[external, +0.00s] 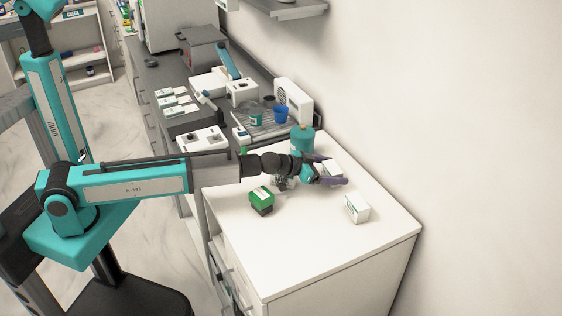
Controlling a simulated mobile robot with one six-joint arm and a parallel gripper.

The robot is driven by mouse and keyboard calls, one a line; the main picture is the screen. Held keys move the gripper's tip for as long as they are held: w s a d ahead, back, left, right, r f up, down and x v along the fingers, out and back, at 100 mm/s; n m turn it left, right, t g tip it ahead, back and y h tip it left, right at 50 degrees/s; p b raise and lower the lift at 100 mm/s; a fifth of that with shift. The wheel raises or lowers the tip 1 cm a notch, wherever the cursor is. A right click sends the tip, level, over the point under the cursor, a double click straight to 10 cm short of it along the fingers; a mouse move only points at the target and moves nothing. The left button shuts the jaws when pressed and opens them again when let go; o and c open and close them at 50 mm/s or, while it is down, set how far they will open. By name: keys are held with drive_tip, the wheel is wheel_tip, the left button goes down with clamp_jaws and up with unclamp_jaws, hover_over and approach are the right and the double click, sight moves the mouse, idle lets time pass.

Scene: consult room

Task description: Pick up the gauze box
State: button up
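A small white box (334,168) sits near the back of the white counter, between the purple-tipped fingers of my gripper (330,170). The fingers are spread apart, and part of the box is hidden by them. I cannot tell whether they touch it. A second white box (357,209) with a greenish marking stands apart, nearer the counter's right edge. A green and dark box (261,200) stands left of my gripper. The labels are too small to read, so I cannot tell which one is the gauze box.
A teal bottle (302,140) stands just behind my gripper, and small clear items (283,183) lie under my wrist. A tray (262,124) with a blue cup (281,115) is farther back. The front of the white counter (290,255) is clear. A wall (450,120) borders the right.

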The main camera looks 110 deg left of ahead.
sight(333, 167)
drive_tip(key=c, duration=0.9)
drive_tip(key=shift+r, duration=0.1)
drive_tip(key=shift+r+b, duration=1.05)
drive_tip(key=shift+r, duration=3.85)
